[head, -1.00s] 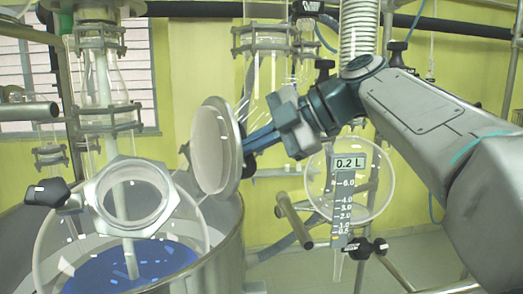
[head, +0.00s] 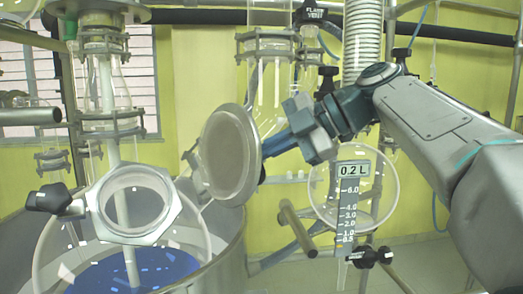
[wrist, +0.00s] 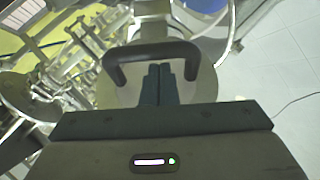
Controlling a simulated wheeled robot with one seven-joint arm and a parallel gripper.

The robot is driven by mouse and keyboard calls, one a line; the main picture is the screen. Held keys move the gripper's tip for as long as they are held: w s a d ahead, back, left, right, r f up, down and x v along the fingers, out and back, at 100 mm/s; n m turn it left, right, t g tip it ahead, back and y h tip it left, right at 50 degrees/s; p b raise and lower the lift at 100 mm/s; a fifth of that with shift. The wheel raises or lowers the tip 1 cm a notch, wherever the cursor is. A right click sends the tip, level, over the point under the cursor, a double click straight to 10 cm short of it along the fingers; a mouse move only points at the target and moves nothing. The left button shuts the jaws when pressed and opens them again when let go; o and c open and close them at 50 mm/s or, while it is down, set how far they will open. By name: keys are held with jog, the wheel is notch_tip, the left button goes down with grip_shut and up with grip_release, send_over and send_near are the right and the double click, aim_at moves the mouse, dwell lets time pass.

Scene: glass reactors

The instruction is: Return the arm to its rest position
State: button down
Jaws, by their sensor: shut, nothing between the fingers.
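A round lid (head: 229,155) with a metal rim stands tilted up in the head view, its pale inner face toward the head camera. It is beside the reactor's open port (head: 134,204), which has a hexagonal metal rim. My gripper (head: 270,147) is at the lid's back, its blue fingers together and empty; the tips are partly hidden by the lid. In the wrist view the shut fingers (wrist: 158,72) point at the lid's back and appear between the legs of a dark U-shaped handle (wrist: 150,49). I cannot tell whether they touch it.
The glass reactor (head: 55,245) holding blue liquid sits in a metal jacket at left. A round glass vessel with a 0.2 L scale (head: 351,200) hangs below my arm. Pipes (head: 297,228) and a white corrugated hose (head: 363,40) are close to my arm.

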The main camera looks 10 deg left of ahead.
jog(key=w+d+r+p, duration=0.2)
jog(key=d, duration=0.5)
jog(key=s+d+f+m+h, duration=0.2)
jog(key=d+f+m, duration=0.1)
jog(key=f+m, duration=0.4)
jog(key=s+d+f+m+t+h, duration=0.1)
jog(key=s+d+f+m+h, duration=0.2)
jog(key=f+m, duration=0.4)
jog(key=s+d+f+m+h, duration=0.2)
jog(key=d+f+m, duration=0.3)
jog(key=f+m, duration=0.3)
jog(key=shift+s+f+t+h, duration=0.2)
jog(key=shift+f+h, duration=0.05)
jog(key=shift+f, duration=0.5)
jog(key=shift+s+f+t+h, duration=0.2)
jog(key=shift+f+h, duration=0.05)
jog(key=shift+f, duration=0.5)
jog(key=s+d+f+m+h, duration=0.4)
jog(key=s+f+m, duration=0.3)
jog(key=f, duration=0.4)
jog(key=shift+s+d+f+m+p, duration=0.3)
jog(key=shift+s+d+m, duration=0.1)
jog(key=shift+s+d, duration=0.3)
jog(key=shift+a, duration=0.1)
